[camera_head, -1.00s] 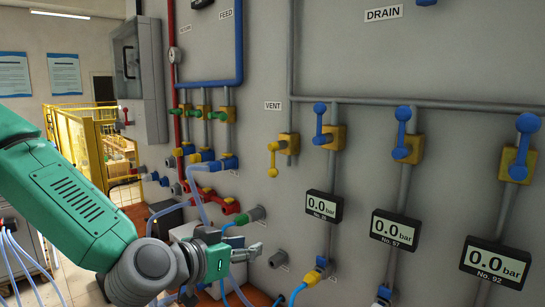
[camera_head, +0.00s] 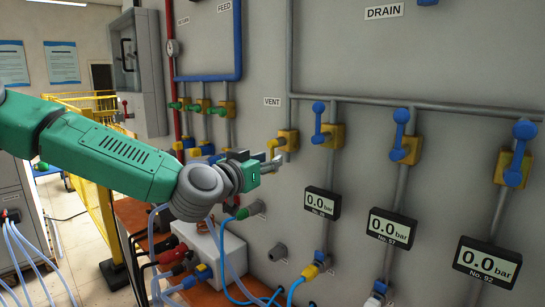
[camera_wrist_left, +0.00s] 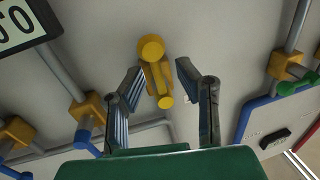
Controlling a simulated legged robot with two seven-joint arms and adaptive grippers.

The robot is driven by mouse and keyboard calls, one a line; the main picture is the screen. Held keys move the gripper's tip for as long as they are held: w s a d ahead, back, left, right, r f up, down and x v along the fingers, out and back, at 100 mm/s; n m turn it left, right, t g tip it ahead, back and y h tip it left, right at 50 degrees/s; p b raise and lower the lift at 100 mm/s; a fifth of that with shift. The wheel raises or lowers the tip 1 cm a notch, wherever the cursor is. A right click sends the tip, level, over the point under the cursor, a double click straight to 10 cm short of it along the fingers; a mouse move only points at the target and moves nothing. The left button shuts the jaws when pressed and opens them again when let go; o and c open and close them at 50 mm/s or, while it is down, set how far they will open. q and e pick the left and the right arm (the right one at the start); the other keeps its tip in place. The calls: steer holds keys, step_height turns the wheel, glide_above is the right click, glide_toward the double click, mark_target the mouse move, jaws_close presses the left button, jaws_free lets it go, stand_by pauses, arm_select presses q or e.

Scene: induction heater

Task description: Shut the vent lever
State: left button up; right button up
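The yellow vent lever (camera_head: 271,147) sits on a yellow valve body (camera_head: 291,139) below the VENT label (camera_head: 272,102) on the grey panel. In the left wrist view the lever (camera_wrist_left: 153,50) has a round hub and a smaller round end. My left gripper (camera_head: 276,164) is at the lever and hides its lower part in the head view. In the left wrist view its two fingers (camera_wrist_left: 160,72) are open, one on each side of the lever, with gaps visible. My right gripper is in neither view.
Blue levers (camera_head: 319,122) on yellow valves stand in a row to the right, above pressure displays (camera_head: 322,203). Green-handled valves (camera_head: 203,106) are to the left. A bench (camera_head: 138,216) with hoses and a pale box (camera_head: 222,247) lies below my arm.

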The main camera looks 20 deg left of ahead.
arm_select(q)
steer(key=shift+w+d, duration=0.15)
steer(key=shift+w, duration=0.8)
steer(key=shift+c, duration=0.4)
jaws_close()
